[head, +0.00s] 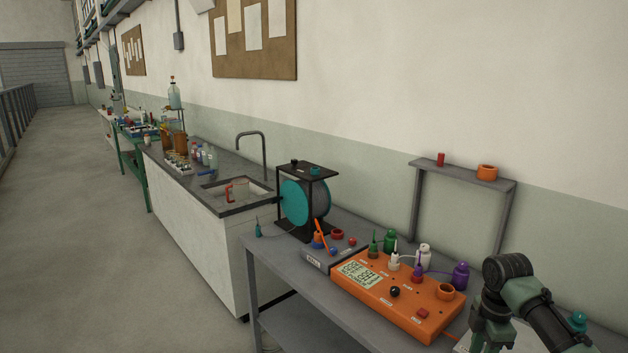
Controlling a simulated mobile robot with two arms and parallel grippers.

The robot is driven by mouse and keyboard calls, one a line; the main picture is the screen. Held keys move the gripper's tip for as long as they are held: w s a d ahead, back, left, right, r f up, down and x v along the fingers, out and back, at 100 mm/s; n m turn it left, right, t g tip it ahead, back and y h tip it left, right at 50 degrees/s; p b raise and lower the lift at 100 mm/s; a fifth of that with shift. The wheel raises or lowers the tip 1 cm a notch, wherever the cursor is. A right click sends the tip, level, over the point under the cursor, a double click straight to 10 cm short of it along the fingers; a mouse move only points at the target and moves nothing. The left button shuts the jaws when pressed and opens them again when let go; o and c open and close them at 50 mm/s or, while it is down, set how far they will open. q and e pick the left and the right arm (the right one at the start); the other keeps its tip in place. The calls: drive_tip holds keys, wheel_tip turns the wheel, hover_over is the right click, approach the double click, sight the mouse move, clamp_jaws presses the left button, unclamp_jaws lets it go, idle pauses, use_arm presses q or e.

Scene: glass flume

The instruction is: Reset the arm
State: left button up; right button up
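Part of my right arm (538,312), green with a black joint, comes in at the lower right. It bends at the joint beside the orange meter box, and its lower part runs down out of the picture. I cannot make out the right gripper's fingertips. My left arm and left gripper are not in view.
The grey bench (290,268) carries an orange meter box (392,312), a purple bottle (460,276) and a black-framed reel (306,203). A raised shelf (462,174) stands behind. A sink counter (196,225) lies beyond. The floor (85,240) at left is clear.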

drive_tip(key=s+a+f+m+t+y, duration=0.1)
drive_tip(key=s+a+f+m, duration=0.4)
drive_tip(key=s+a+f, duration=1.1)
drive_tip(key=s+r+m+t, duration=0.1)
drive_tip(key=s+r+m, duration=0.35)
drive_tip(key=s, duration=0.45)
drive_tip(key=s+r+m+t, duration=0.2)
drive_tip(key=s+r+m, duration=0.1)
drive_tip(key=s+m, duration=0.4)
wheel_tip(320, 180, down, 26)
drive_tip(key=s+n+g+b, duration=0.1)
drive_tip(key=s+n+g, duration=0.1)
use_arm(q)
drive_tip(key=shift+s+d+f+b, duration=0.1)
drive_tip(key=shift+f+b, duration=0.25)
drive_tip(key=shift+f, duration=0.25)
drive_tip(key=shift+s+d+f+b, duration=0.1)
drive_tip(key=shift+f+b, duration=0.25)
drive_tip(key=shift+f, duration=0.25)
use_arm(e)
drive_tip(key=s+d+f+g, duration=0.1)
drive_tip(key=s+d+f, duration=0.1)
drive_tip(key=s+f, duration=1.5)
drive_tip(key=shift+s+d+f+h, duration=0.15)
drive_tip(key=shift+s+f+h, duration=0.25)
drive_tip(key=shift+f, duration=0.55)
